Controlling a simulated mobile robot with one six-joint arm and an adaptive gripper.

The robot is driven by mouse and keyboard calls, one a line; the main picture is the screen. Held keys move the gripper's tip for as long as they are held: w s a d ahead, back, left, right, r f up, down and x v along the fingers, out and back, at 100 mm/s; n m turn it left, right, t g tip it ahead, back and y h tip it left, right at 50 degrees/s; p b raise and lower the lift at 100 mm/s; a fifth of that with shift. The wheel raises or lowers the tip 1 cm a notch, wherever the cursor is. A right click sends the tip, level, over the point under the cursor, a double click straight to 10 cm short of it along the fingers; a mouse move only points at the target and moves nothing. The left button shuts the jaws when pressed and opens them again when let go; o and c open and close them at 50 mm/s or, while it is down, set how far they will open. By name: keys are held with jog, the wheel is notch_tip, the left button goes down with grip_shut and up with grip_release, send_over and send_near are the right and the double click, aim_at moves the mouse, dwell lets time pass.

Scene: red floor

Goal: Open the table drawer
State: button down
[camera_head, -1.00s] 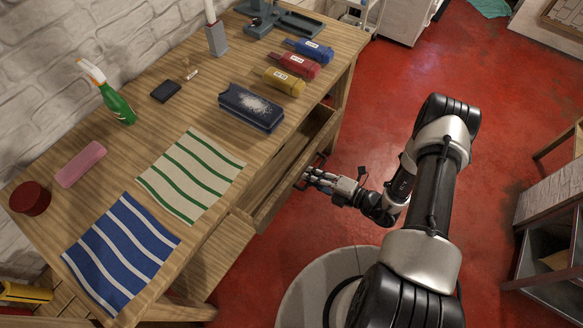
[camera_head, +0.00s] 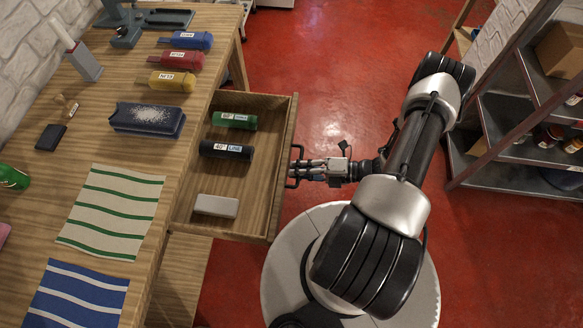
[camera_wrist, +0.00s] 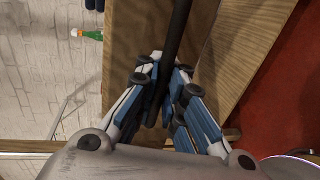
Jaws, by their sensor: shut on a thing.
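The wooden table drawer (camera_head: 272,165) is pulled well out from the table's (camera_head: 165,215) right side in the head view. Inside it lie a green bottle (camera_head: 234,120), a black bottle (camera_head: 226,151) and a light grey block (camera_head: 215,206). A dark bar handle (camera_head: 293,174) is on the drawer's front face. My gripper (camera_head: 298,170) is at that handle, outside the drawer, shut on it. In the wrist view the dark handle bar (camera_wrist: 178,50) runs between the fingers of my gripper (camera_wrist: 165,85). The finger pads' exact contact is partly hidden.
On the tabletop are blue (camera_head: 187,40), red (camera_head: 176,60) and yellow (camera_head: 167,81) bottles, a dark case (camera_head: 147,119), a green-striped cloth (camera_head: 112,211) and a blue-striped cloth (camera_head: 76,296). A metal shelf (camera_head: 510,175) stands at the right. Red floor lies between.

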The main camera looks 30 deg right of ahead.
jog(key=shift+r, duration=0.15)
jog(key=c, duration=2)
grip_release()
jog(key=shift+d, duration=0.1)
jog(key=v, duration=1.2)
